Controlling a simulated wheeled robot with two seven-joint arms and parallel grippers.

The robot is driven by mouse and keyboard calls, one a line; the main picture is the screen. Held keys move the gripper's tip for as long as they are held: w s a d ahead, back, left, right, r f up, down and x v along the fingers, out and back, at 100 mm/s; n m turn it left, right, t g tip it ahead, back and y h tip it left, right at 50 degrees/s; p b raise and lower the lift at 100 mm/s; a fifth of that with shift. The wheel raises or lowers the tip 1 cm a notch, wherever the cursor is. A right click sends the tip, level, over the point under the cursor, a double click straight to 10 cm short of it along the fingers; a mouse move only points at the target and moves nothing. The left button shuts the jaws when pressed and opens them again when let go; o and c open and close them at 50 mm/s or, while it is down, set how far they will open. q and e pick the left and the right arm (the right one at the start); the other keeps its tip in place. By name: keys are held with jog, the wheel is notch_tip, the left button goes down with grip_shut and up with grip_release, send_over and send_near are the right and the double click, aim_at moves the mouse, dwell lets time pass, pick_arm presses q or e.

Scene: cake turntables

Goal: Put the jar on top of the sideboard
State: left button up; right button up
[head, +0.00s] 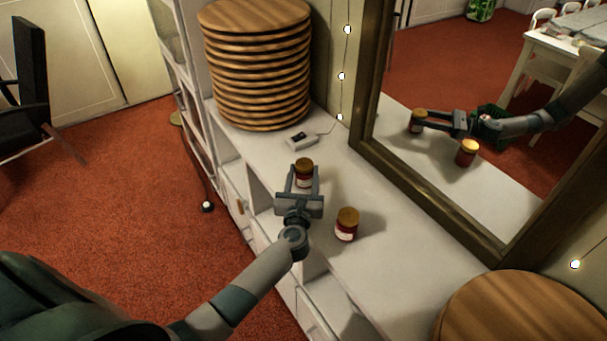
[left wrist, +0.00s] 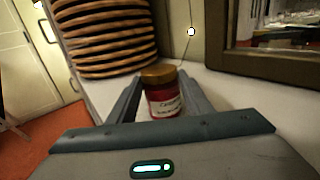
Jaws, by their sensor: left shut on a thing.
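A jar (head: 304,171) with a gold-brown lid, dark red body and pale label is between the fingers of my left gripper (head: 303,180), which is shut on it. The jar also shows in the left wrist view (left wrist: 162,92), upright between both fingers. It is over the white sideboard top (head: 392,262); I cannot tell whether its base touches the surface. A second similar jar (head: 347,224) stands upright on the sideboard, right of my left gripper and nearer to me. My right gripper is not in view.
A tall stack of round wooden boards (head: 257,65) stands at the far end. A small white box (head: 301,138) with a cord lies before it. Another round wooden stack (head: 520,310) is at lower right. A framed mirror (head: 440,195) leans along the back, reflecting the jars and my arm.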

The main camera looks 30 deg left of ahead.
pick_arm(q)
jog(key=shift+f, duration=0.1)
dwell(0.3)
jog(key=o, duration=1.2)
